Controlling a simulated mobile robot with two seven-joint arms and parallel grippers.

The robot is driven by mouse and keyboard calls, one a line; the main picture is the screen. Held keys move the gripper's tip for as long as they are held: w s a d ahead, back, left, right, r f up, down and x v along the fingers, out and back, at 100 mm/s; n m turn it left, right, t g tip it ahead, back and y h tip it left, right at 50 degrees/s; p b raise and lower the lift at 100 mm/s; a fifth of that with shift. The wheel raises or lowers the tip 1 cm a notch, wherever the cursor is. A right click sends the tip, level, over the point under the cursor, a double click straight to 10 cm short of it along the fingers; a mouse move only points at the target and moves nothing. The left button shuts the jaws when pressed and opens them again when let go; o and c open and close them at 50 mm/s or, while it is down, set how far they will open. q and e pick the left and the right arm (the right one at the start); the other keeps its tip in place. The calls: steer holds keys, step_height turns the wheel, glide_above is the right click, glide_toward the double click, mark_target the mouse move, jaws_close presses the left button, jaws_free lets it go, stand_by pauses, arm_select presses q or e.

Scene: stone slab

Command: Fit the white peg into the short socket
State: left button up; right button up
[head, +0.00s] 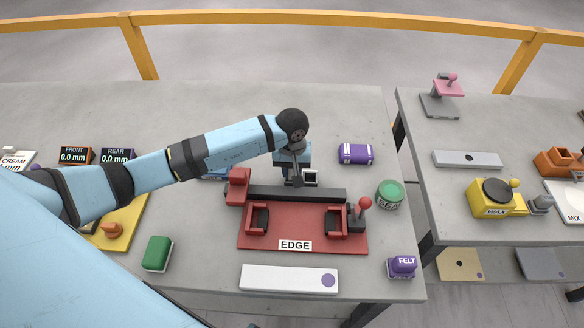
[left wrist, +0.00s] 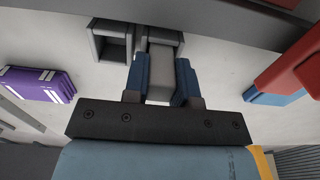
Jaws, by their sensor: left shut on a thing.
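My left gripper (head: 297,177) is low over the slab, just behind the dark bar of the red fixture. In the left wrist view my left gripper (left wrist: 163,66) has its blue fingers closed on both sides of a pale grey block, which I take as the white peg (left wrist: 160,84). Its far end meets a grey block-like part beside an open square grey socket (left wrist: 97,43). The open socket also shows in the head view (head: 311,184), right of the fingers. I cannot tell how deep the peg sits, or which socket is short. My right gripper is not in view.
The red EDGE fixture (head: 290,218) with its dark bar (head: 300,194) stands in front of the gripper. A purple case (head: 356,154) and a green tin (head: 390,194) are to the right. A white bar (head: 270,279) lies at the front. The slab behind is clear.

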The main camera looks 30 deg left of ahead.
arm_select(q)
steer(key=shift+f, duration=0.15)
steer(key=o, duration=0.9)
steer(key=shift+r, duration=0.45)
step_height(320, 180, up, 12)
steer(key=shift+f+b, duration=0.25)
steer(key=shift+b, duration=0.75)
